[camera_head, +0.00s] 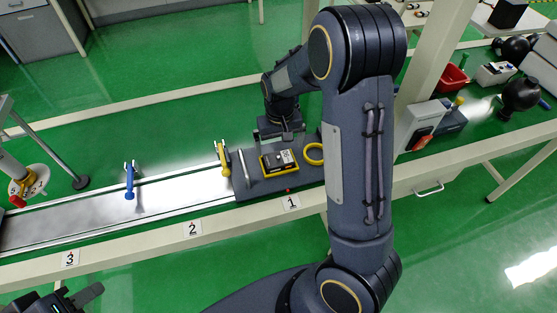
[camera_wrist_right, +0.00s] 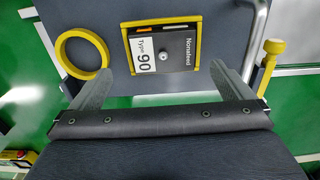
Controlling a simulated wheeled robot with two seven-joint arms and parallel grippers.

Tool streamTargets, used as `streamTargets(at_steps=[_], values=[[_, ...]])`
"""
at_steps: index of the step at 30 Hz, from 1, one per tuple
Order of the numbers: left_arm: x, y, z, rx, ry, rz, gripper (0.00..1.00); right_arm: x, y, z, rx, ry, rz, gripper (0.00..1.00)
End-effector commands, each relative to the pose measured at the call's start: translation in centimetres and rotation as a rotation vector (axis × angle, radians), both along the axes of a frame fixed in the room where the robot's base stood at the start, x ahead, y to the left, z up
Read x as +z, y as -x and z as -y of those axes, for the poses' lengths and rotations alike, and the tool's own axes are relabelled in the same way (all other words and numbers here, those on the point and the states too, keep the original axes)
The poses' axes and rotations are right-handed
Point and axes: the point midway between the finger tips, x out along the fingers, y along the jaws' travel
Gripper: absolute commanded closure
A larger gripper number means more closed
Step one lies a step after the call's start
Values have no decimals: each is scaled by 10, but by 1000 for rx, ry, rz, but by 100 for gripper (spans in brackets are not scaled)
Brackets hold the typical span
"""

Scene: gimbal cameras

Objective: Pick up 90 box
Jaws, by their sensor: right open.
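The 90 box (camera_head: 281,161) is a dark box with yellow edges and a white label, lying on a grey platform (camera_head: 250,185) by the rail. In the right wrist view the box (camera_wrist_right: 178,48) shows "Type 90" and "Nonafeed" with a round knob. My right gripper (camera_wrist_right: 160,72) is open, its two fingers apart and empty, with the box beyond and between the fingertips. In the head view my right gripper (camera_head: 283,135) hangs just behind the box, partly hidden by its own wrist. My left gripper (camera_head: 75,298) is cut off at the bottom left; its jaw opening is unclear.
A yellow ring (camera_head: 314,154) lies beside the box, and a metal handle (camera_head: 243,167) stands on its other side. A yellow clamp (camera_head: 223,158) and a blue clamp (camera_head: 130,182) stand along the rail. A red bin (camera_head: 451,78) stands far right. My right arm hides part of the bench.

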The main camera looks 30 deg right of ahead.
Motion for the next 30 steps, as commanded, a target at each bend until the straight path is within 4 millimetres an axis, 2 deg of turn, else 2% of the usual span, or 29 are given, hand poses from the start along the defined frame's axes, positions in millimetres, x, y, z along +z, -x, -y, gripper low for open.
streamTargets(at_steps=[9,19,30], values=[[7,0,0,0,0,0,64,-44,3,-4,-2,-1,-5,0],[7,0,0,0,0,0,64,-51,3,-5,1,-2,-1,1],[7,0,0,0,0,0,64,-50,3,-5,0,-2,-1,50]])
